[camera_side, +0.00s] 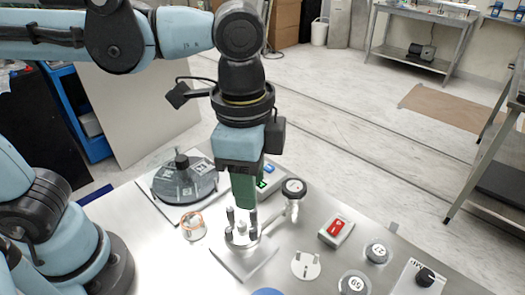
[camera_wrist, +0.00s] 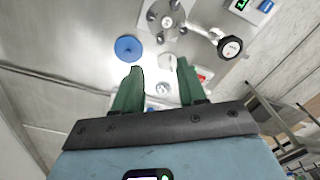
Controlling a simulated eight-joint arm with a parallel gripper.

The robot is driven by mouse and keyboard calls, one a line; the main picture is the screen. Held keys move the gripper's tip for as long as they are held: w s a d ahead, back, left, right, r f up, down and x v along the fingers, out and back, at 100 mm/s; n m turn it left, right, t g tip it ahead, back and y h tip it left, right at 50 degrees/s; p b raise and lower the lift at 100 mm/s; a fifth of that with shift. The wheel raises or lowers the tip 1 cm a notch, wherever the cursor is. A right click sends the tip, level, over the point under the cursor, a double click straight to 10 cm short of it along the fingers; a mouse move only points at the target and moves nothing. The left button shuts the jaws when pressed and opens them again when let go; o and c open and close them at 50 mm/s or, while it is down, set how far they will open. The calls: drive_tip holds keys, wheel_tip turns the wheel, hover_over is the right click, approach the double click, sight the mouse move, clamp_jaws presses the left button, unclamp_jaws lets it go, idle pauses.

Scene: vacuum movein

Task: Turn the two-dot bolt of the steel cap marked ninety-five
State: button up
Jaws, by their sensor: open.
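My gripper (camera_side: 243,205) points down with green fingers, above and close to a round steel piece with several upright bolts (camera_side: 243,238). In the wrist view my gripper (camera_wrist: 160,72) is open, with nothing between its fingers. The bolted steel piece (camera_wrist: 168,18) is at the top of that view, beyond the fingertips. Its bolts have dark ends; I cannot read dots on them. A small round cap (camera_side: 354,284) at the lower right of the side view bears a number that I cannot read surely. Another round cap (camera_side: 377,252) appears marked twenty-seven.
A dark dome (camera_side: 184,180) on a plate stands at left. A black-topped gauge (camera_side: 294,188) stands close right of the bolted piece. A red switch box (camera_side: 337,231), a black knob box (camera_side: 424,277) and a white disc (camera_side: 305,265) lie nearby. A blue disc (camera_wrist: 128,48) is left.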

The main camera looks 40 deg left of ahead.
sight(253, 228)
drive_tip(key=shift+r, duration=0.8)
drive_tip(key=shift+w+f+m, duration=0.1)
drive_tip(key=shift+f+m, duration=0.95)
drive_tip(key=shift+f, duration=0.95)
drive_tip(key=shift+w+f+m, duration=0.1)
drive_tip(key=shift+f+m, duration=0.9)
drive_tip(key=shift+f, duration=1.05)
drive_tip(key=shift+w+f+m, duration=0.1)
drive_tip(key=shift+f+m, duration=0.95)
drive_tip(key=shift+f, duration=0.95)
drive_tip(key=shift+c, duration=0.5)
clamp_jaws()
